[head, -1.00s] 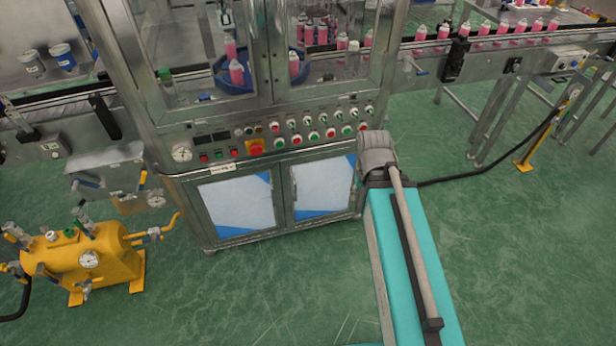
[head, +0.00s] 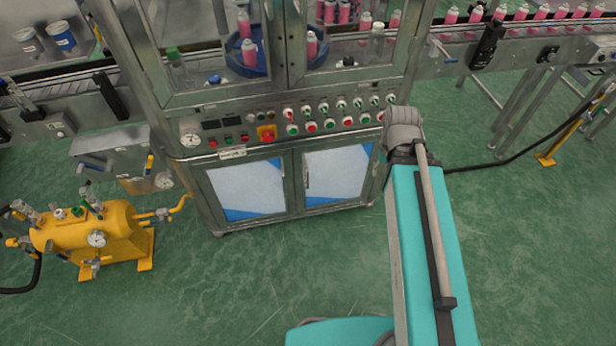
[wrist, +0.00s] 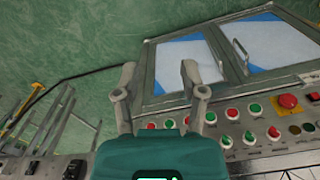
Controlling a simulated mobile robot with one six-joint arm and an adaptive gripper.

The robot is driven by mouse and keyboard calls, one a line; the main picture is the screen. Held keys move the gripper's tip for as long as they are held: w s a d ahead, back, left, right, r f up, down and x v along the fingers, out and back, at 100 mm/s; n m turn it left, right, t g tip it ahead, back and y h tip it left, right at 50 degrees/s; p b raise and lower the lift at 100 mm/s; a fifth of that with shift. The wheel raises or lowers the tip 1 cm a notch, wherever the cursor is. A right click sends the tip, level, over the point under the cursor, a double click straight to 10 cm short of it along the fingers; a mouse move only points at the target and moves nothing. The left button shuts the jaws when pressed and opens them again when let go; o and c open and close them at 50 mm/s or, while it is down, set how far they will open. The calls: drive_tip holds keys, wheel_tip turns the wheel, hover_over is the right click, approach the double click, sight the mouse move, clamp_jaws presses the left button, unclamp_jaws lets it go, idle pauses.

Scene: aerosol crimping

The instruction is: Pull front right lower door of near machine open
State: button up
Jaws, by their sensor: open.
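The front right lower door (head: 336,176) of the near machine is shut in the head view, a white and blue panel in a metal frame. A thin upright handle (head: 307,172) is at its left side. In the wrist view, turned upside down, the door (wrist: 182,60) is at upper centre. My gripper (wrist: 161,75) is open and empty there, its fingers spread. The right-hand finger overlaps the door's lower part in the picture; I see no contact with a handle. In the head view my arm's end hides the gripper, beside the machine's right front corner.
The left lower door (head: 245,190) is also shut. A control panel (head: 290,128) with buttons and a red knob runs above the doors. A yellow tank (head: 95,238) stands at left. A conveyor (head: 540,50) extends right. The green floor (head: 300,265) before the doors is clear.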

drive_tip(key=n+t+y+b, duration=0.2)
drive_tip(key=n+t+b, duration=0.3)
drive_tip(key=b, duration=2.4)
approach(308, 177)
drive_tip(key=shift+d+r+n+g, duration=0.15)
drive_tip(key=shift+r+g, duration=0.1)
drive_tip(key=shift+r, duration=0.45)
drive_tip(key=shift+d+r+n+g, duration=0.15)
drive_tip(key=shift+r+g, duration=0.1)
drive_tip(key=shift+r, duration=0.5)
drive_tip(key=shift+f, duration=0.2)
drive_tip(key=b+x, duration=1.3)
drive_tip(key=shift+w+a+f, duration=0.1)
drive_tip(key=shift+a+f, duration=0.05)
drive_tip(key=shift+f, duration=0.05)
drive_tip(key=shift+c, duration=0.3)
clamp_jaws()
